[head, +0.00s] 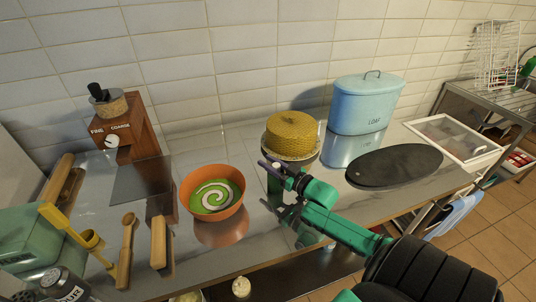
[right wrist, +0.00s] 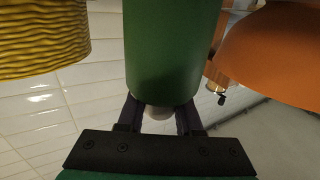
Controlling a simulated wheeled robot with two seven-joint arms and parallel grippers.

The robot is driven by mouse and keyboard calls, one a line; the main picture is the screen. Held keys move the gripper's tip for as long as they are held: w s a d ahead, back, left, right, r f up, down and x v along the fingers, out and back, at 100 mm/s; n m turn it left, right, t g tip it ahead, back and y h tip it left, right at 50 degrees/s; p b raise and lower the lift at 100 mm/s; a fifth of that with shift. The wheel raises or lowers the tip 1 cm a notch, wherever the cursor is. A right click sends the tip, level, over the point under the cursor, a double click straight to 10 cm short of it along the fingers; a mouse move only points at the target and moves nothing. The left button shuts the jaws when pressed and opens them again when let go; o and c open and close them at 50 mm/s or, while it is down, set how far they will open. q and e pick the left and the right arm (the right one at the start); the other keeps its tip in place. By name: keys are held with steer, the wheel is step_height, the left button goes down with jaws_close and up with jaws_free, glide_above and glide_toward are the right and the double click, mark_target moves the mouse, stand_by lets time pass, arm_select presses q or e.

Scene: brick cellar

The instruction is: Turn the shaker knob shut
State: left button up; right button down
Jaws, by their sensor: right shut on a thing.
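The shaker is a green cylinder (right wrist: 172,50) with a small pale knob (right wrist: 158,112), seen in the right wrist view, where the surroundings appear upside down. In the head view the pale knob (head: 277,166) and a bit of the green body (head: 274,184) show between the bowl and the honeycomb cake. My right gripper (head: 276,168) has its dark fingers on both sides of the knob and is shut on it; the fingers also show in the right wrist view (right wrist: 159,115). The shaker's base is mostly hidden behind my right gripper. My left gripper is out of view.
An orange bowl (head: 236,208) with green swirled contents stands left of the shaker. A yellow honeycomb cake (head: 293,136) stands behind it. A blue loaf tin (head: 362,107) and dark oval board (head: 395,165) are right. A wooden grinder (head: 138,125) and several utensils are left.

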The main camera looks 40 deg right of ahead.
arm_select(q)
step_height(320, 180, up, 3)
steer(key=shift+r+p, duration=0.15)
steer(key=shift+p, duration=0.85)
arm_select(e)
steer(key=m+h, duration=0.1)
steer(key=h, duration=0.1)
steer(key=m+h, duration=0.1)
steer(key=shift+d+h, duration=0.35)
steer(key=shift+h, duration=0.05)
steer(key=c, duration=0.6)
jaws_free()
steer(key=shift+o, duration=0.2)
